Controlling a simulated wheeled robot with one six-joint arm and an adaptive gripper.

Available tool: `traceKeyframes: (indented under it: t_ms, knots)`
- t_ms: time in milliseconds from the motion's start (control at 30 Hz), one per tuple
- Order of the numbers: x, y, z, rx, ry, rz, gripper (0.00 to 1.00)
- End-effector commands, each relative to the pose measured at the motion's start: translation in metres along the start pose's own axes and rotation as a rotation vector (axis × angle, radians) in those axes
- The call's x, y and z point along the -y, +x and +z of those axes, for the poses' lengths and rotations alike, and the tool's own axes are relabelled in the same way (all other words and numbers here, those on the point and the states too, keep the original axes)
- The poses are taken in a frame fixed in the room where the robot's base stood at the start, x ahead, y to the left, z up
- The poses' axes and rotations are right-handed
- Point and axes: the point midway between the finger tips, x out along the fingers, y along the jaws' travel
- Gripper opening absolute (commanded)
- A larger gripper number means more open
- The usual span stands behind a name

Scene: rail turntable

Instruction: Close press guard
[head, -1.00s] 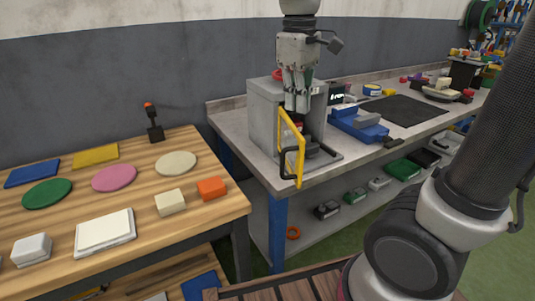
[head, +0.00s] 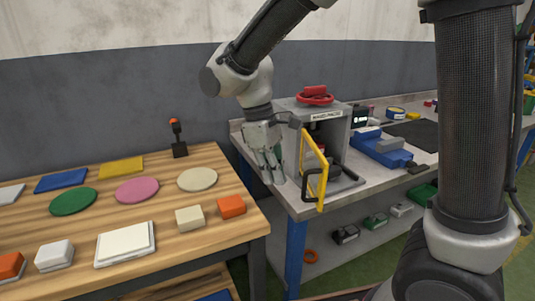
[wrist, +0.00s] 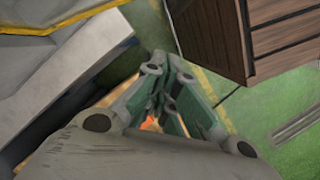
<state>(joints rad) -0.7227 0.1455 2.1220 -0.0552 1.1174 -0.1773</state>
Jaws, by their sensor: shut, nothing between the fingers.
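The press (head: 349,130) is a grey box with a red handwheel (head: 315,96) on top, standing on the grey bench. Its guard (head: 322,190) is a yellow frame with a black handle (head: 308,188). The guard stands swung out from the left side of the press opening, so the front is open. My gripper (head: 273,179) points down to the left of the press and guard, near the bench's left end. It is shut and empty, apart from the guard. The wrist view shows the closed fingers (wrist: 168,98) with no guard between them.
The wooden table (head: 175,225) at left holds coloured discs, plates and blocks, with a red-topped lever (head: 178,140) at its back. A blue vise (head: 382,147) sits right of the press. A shelf (head: 360,240) with small items is below the bench (head: 295,205).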

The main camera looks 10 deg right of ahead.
Motion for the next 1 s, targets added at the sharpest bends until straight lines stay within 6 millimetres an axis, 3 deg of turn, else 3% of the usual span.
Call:
traceKeyframes:
  t_ms: [100,300,1000]
  knots:
    - [0.000,0.002,0.019,-0.004,0.002,0.001,0.00]
    - [0.000,0.005,0.033,-0.005,0.001,0.001,0.00]
    - [0.000,0.007,0.037,-0.003,-0.072,0.019,0.00]
